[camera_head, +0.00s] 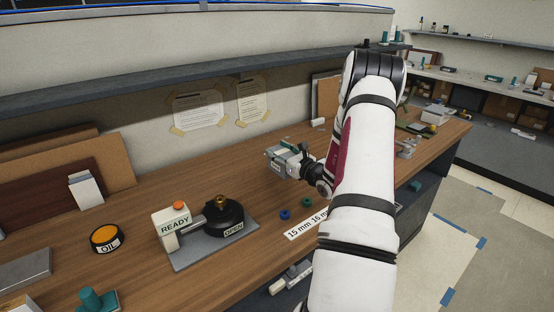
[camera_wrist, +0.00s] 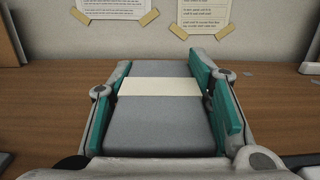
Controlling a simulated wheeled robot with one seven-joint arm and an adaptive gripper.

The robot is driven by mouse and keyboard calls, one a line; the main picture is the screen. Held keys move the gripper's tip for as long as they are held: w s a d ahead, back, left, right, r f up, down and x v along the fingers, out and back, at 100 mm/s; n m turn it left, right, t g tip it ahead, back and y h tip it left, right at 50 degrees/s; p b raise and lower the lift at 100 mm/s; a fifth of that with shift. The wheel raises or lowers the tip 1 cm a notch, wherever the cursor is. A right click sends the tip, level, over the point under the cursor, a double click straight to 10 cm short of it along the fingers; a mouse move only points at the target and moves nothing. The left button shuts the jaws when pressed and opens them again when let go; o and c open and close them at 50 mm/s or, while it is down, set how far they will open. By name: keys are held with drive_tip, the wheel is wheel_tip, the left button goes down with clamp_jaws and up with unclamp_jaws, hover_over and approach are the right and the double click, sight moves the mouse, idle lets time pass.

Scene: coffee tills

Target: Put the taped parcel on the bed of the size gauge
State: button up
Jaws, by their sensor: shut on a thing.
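The taped parcel is a dark grey block with a cream band of tape across it. It fills the middle of the wrist view (camera_wrist: 158,125), between two teal finger pads. My gripper (camera_head: 287,153) is shut on it, one finger along each side, over the middle of the wooden bench. In the head view the parcel is small and partly hidden by the fingers. I cannot tell whether its underside touches the bench. I cannot tell for sure which fixture is the size gauge; part of the bench behind my arm is hidden.
A grey-based device marked READY and OPEN (camera_head: 185,262) stands left on the bench (camera_head: 140,262), beside an oil tin (camera_head: 105,238). Two small rings (camera_head: 284,214) and a millimetre label (camera_head: 300,229) lie nearer. Boards lean on the wall. Bench between device and gripper is clear.

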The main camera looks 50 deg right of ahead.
drive_tip(key=shift+w+d, duration=0.2)
drive_tip(key=shift+w, duration=0.35)
drive_tip(key=shift+w+d+f, duration=0.1)
drive_tip(key=shift+w+f, duration=0.05)
drive_tip(key=shift+f, duration=1.65)
drive_tip(key=shift+f, duration=0.15)
drive_tip(key=o, duration=1.4)
drive_tip(key=shift+c, duration=0.2)
